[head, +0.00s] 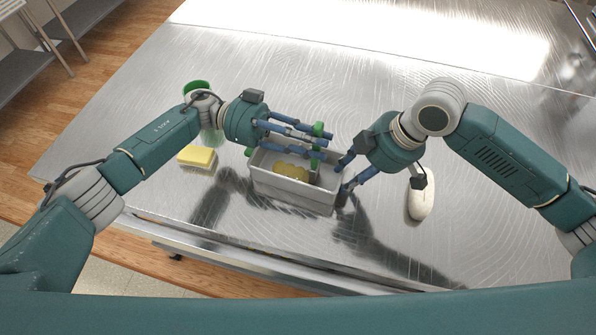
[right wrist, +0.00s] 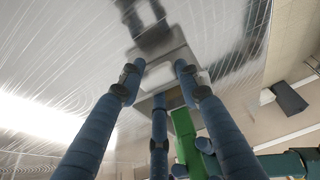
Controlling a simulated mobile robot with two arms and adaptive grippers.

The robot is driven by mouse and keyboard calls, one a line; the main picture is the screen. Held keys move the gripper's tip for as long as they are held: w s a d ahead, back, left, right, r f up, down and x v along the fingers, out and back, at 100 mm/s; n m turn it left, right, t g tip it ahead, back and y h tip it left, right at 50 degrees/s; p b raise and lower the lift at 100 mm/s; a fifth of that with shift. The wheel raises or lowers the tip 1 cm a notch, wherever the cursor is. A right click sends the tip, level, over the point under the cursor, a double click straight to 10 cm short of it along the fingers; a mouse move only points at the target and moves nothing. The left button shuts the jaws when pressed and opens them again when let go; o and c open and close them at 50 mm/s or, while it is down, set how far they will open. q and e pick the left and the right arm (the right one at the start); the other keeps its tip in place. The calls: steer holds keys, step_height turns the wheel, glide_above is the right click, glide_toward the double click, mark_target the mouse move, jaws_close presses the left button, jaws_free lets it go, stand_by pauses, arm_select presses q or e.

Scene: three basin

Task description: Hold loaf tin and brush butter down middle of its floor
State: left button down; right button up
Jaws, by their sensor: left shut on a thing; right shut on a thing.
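The pale grey loaf tin (head: 290,198) stands on the metal table, its open top up. A wavy yellow patch of butter (head: 290,171) lies on its floor. My left gripper (head: 322,142) is above the tin's back right part, shut on a brush with a green handle (head: 318,129). A brownish brush head (head: 315,178) is down inside the tin near its right end; whether it touches the floor is unclear. My right gripper (head: 343,176) is shut on the tin's right end. In the right wrist view the tin (right wrist: 165,75) shows beyond the fingers, and the green handle (right wrist: 186,135) stands close by.
A yellow sponge (head: 197,155) lies left of the tin. A green-topped clear container (head: 196,87) stands behind my left wrist, partly hidden. A whitish oval object (head: 421,204) lies to the right, under my right wrist. The back of the table (head: 330,60) is clear.

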arm_select(q)
steer(key=shift+s+d, duration=0.1)
steer(key=shift+d, duration=0.1)
stand_by(0.6)
steer(key=shift+x, duration=0.8)
steer(key=shift+f, duration=0.15)
stand_by(1.8)
steer(key=shift+v, duration=1.65)
steer(key=shift+d, duration=0.1)
steer(key=shift+r+v, duration=0.2)
steer(key=shift+v, duration=1.95)
steer(key=shift+s, duration=0.1)
